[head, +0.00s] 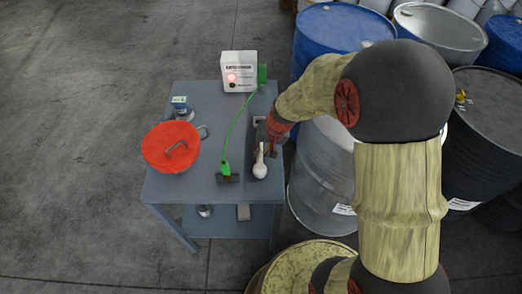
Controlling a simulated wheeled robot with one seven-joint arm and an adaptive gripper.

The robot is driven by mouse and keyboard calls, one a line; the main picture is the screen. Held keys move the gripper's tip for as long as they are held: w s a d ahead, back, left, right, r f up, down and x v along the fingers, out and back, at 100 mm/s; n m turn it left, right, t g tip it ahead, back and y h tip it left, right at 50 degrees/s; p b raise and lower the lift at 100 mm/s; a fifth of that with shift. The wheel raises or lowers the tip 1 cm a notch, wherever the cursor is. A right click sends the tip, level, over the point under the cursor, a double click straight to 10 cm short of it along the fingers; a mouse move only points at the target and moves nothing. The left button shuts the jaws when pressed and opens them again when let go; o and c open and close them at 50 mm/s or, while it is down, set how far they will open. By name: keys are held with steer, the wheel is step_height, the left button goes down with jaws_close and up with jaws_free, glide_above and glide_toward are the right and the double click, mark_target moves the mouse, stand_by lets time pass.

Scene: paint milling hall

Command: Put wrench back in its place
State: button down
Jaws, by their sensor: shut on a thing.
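My gripper (271,149) is at the right side of the grey-blue table (196,186), over its top. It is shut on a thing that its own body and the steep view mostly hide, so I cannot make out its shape. I cannot pick out the wrench clearly anywhere. A white, round-ended object (260,169) with a narrow neck is just below and left of the gripper. Whether they touch is unclear.
A white box (239,71) stands at the back. A green cable (238,122) runs to a green clamp by a dark bar (228,178). Drums (325,180) crowd the right.

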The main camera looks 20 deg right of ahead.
stand_by(0.4)
steer(key=shift+r, duration=0.2)
steer(key=shift+r+p, duration=0.55)
steer(key=shift+r, duration=0.1)
steer(key=shift+f, duration=0.15)
steer(key=shift+f+b, duration=0.5)
steer(key=shift+b, duration=0.05)
steer(key=shift+f+b, duration=0.3)
stand_by(0.8)
steer(key=shift+r, duration=0.15)
